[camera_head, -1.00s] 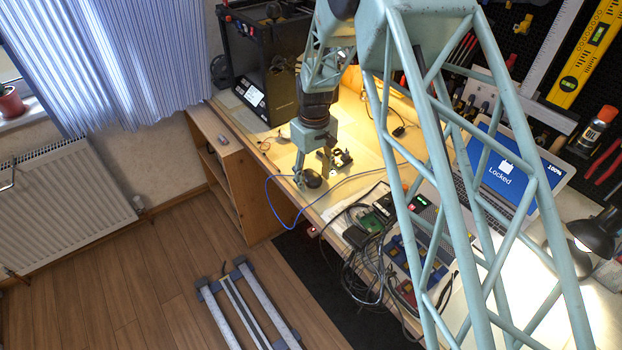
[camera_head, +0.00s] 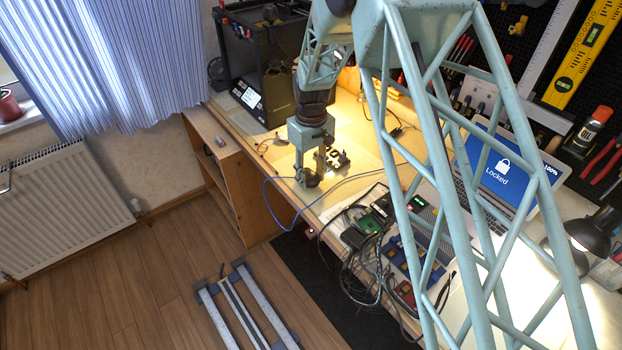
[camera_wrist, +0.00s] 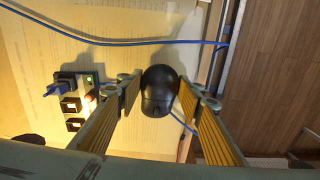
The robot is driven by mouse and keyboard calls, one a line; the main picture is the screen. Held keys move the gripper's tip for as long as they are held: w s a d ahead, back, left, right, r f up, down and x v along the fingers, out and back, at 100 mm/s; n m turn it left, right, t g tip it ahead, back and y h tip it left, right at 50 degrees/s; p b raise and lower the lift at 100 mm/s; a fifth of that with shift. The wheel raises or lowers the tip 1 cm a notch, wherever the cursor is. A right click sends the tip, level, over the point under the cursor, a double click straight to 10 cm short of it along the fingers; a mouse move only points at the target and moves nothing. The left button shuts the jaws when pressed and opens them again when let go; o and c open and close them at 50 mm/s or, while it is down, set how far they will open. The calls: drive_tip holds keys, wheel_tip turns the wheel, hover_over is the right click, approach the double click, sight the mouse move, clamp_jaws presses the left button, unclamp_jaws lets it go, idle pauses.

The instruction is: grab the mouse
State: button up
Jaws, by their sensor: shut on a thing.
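The black mouse (camera_wrist: 159,90) is between the two fingers of my gripper (camera_wrist: 156,92) in the wrist view, with a finger against each side. In the head view my gripper (camera_head: 312,176) is at the table's front edge, pointing down. The mouse (camera_head: 309,181) shows there as a small dark shape at the fingertips. I cannot tell whether it touches the table top.
A blue cable (camera_wrist: 110,42) runs across the table near the mouse. A small board with ports (camera_wrist: 76,100) lies to the left in the wrist view. Cables and electronics (camera_head: 375,225) lie right of the gripper; a black printer-like machine (camera_head: 262,60) stands behind.

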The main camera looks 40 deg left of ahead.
wheel_tip(320, 180, up, 2)
drive_tip(key=shift+r, duration=0.1)
drive_tip(key=shift+s+d+r, duration=0.1)
drive_tip(key=shift+d+r, duration=0.05)
drive_tip(key=s+d, duration=0.2)
drive_tip(key=d, duration=0.2)
drive_tip(key=s+d+r+p, duration=0.1)
drive_tip(key=s+d, duration=0.2)
drive_tip(key=d, duration=0.1)
drive_tip(key=s+d+p, duration=0.1)
drive_tip(key=s+d, duration=0.2)
drive_tip(key=d, duration=0.2)
drive_tip(key=shift+s+d+r, duration=0.1)
drive_tip(key=shift+s+r, duration=0.05)
drive_tip(key=shift+s, duration=0.1)
idle(0.4)
